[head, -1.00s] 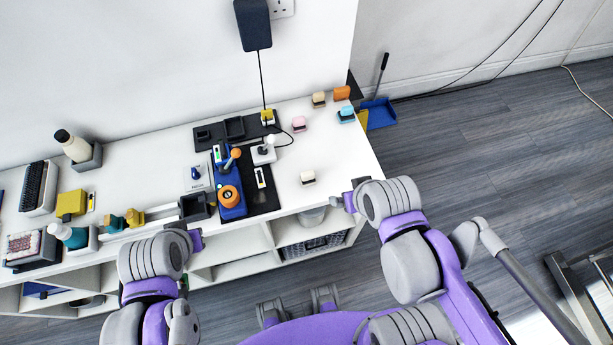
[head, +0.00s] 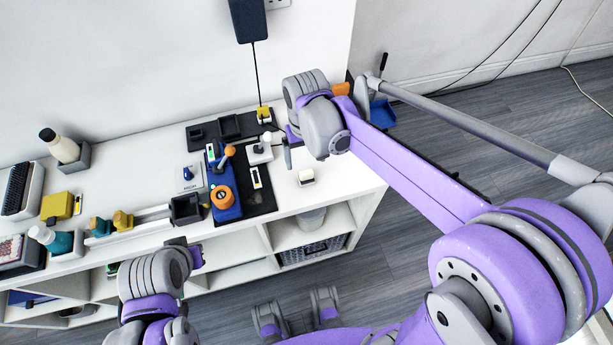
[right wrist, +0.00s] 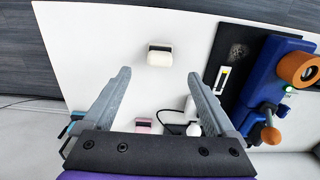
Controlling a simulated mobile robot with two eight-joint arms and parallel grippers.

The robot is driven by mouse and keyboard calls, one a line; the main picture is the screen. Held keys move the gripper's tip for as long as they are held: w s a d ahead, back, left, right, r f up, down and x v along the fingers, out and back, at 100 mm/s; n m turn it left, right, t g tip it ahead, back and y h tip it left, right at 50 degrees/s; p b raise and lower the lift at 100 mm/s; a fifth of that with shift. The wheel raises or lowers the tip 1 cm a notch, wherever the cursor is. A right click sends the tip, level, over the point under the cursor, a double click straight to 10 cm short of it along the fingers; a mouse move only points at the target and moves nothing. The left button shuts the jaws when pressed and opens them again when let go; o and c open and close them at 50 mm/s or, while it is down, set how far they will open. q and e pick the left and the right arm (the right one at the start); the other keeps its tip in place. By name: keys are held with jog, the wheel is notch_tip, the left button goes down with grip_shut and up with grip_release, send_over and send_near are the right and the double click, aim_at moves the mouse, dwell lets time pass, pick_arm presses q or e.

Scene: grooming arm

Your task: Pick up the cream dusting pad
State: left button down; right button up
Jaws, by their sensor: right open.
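The cream dusting pad (head: 306,177) sits on the white counter near its front right edge. In the right wrist view the pad (right wrist: 160,56) has a cream top and a dark band, and lies beyond and between the fingertips, untouched. My right gripper (right wrist: 158,78) is open and empty there. In the head view my right gripper (head: 288,152) is partly hidden by its wrist, above the counter just behind and left of the pad. My left gripper (head: 190,254) is low before the counter front; its jaws are not clear.
A blue fixture with an orange knob (head: 222,196) and a black mat (head: 262,198) lie left of the pad. A pink pad (right wrist: 143,125) and a white joystick-like piece (right wrist: 193,129) also stand on the counter. The counter around the cream pad is clear.

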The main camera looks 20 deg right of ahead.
aim_at(307, 171)
notch_tip(307, 171, down, 8)
jog(key=shift+s+r+b, duration=0.1)
jog(key=shift+s+b, duration=0.05)
jog(key=shift+b, duration=0.2)
jog(key=shift+c, duration=0.3)
grip_shut()
notch_tip(307, 171, up, 10)
jog(key=shift+r+p, duration=0.1)
jog(key=shift+p, duration=0.5)
